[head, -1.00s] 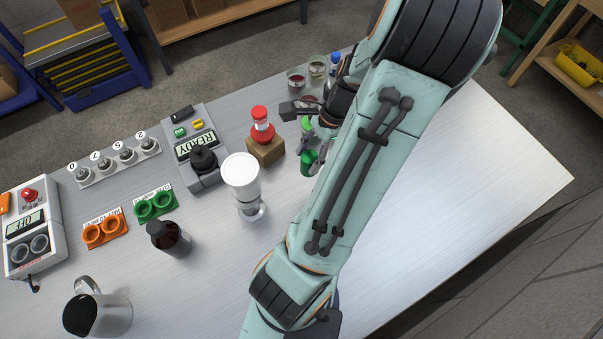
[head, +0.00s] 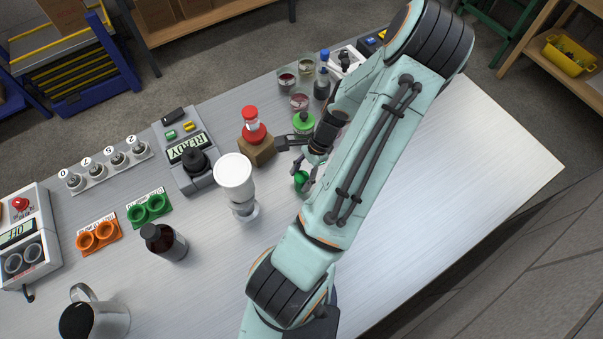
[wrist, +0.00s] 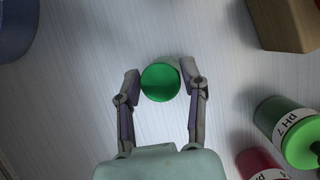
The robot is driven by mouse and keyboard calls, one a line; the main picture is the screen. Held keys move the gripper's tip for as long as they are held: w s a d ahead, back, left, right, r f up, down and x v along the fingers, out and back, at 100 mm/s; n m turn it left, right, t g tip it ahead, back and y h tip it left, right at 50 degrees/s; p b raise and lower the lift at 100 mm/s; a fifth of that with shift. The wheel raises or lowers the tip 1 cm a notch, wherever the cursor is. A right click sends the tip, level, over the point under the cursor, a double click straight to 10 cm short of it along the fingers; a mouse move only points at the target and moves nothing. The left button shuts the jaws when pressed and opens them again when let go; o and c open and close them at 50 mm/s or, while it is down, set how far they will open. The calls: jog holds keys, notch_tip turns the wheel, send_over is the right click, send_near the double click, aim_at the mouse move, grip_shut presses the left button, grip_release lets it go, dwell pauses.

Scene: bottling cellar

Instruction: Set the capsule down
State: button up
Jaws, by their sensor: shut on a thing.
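The green capsule (head: 300,180) is in my gripper (head: 304,178), to the right of the white-topped clear stand in the head view. In the wrist view the capsule (wrist: 160,82) shows as a round green top between the two fingertips of my gripper (wrist: 161,84). The fingers are shut on its sides. Its lower part is hidden in the wrist view, and I cannot tell whether it touches the table (head: 440,180).
A wooden block with a red-topped piece (head: 257,150) stands left of my gripper. A green-lidded pH 7 jar (wrist: 283,125) and a red jar (wrist: 262,165) are close by. The white-topped stand (head: 234,175) is left. The table's right side is clear.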

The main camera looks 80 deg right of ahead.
jog(key=o, duration=0.7)
jog(key=shift+c, duration=0.2)
jog(key=v, duration=1.2)
jog(key=shift+r, duration=0.15)
